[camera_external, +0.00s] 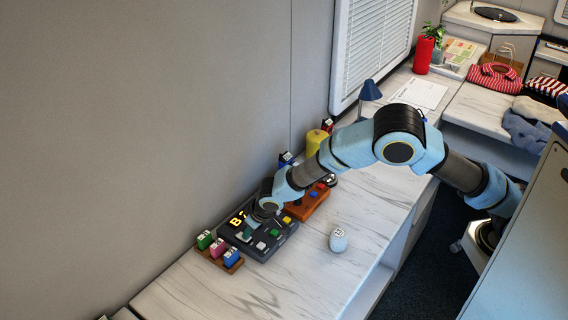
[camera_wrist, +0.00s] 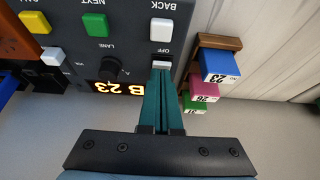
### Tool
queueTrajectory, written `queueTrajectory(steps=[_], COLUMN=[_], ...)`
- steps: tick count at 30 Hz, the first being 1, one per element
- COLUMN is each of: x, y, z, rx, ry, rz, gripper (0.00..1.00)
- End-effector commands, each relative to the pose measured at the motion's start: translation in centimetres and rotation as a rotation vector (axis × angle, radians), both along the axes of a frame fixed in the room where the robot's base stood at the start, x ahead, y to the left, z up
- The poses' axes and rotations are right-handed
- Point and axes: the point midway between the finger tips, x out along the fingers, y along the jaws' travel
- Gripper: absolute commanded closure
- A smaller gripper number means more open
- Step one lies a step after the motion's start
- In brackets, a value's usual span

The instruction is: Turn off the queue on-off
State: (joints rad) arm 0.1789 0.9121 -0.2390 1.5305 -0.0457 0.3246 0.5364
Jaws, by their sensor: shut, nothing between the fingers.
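The dark grey queue panel (camera_external: 242,249) lies on the counter by the wall. In the wrist view the panel (camera_wrist: 130,48) appears upside down, with a lit orange "B 23" display (camera_wrist: 121,88). A small white on-off switch (camera_wrist: 162,64) sits beside the "OFF" label. My gripper (camera_wrist: 162,72) is shut and empty, its teal fingertips right at the switch and partly covering it. I cannot tell whether they touch it.
A white BACK button (camera_wrist: 161,30), a green NEXT button (camera_wrist: 95,24) and a black LANE knob (camera_wrist: 111,68) are close by. A wooden rack (camera_external: 231,265) of numbered blocks stands beside the panel. A white egg-shaped object (camera_external: 338,240) stands on otherwise clear counter.

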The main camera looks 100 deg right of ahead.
Motion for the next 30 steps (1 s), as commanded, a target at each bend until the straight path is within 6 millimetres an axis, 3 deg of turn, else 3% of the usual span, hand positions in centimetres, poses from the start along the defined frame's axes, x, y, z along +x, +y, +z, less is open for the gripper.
queueTrajectory(steps=[1,30], x=[-0.1,0.9], y=[0.2,-0.9], z=[-0.8,0.3], rx=[0.0,0.001], ry=[0.0,-0.001], rz=[0.001,0.0], gripper=[1.0,1.0])
